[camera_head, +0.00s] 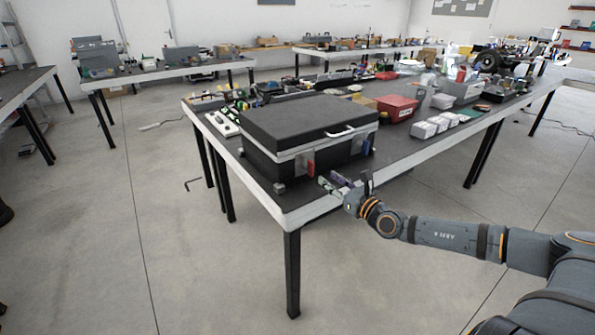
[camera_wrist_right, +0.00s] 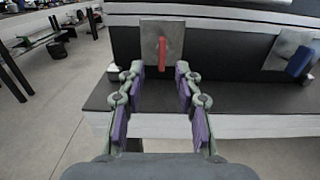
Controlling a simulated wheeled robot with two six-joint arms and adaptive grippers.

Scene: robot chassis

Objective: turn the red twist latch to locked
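The red twist latch (camera_head: 311,167) is on the front of a black case (camera_head: 262,165) with a white handle. In the right wrist view the red latch (camera_wrist_right: 162,53) stands upright on a grey metal plate (camera_wrist_right: 176,36). My right gripper (camera_head: 330,182) is in front of the latch. In the right wrist view my right gripper (camera_wrist_right: 160,74) is open, its two fingers spread to either side of the latch's line. The fingers look short of the latch; contact cannot be told. My left gripper is not in view.
A blue latch (camera_head: 366,147) is on the same case front, to the right. The case stands near the corner of a dark table (camera_head: 414,147). A red box (camera_head: 396,108) and several white boxes (camera_head: 423,130) lie to the right. The floor in front is clear.

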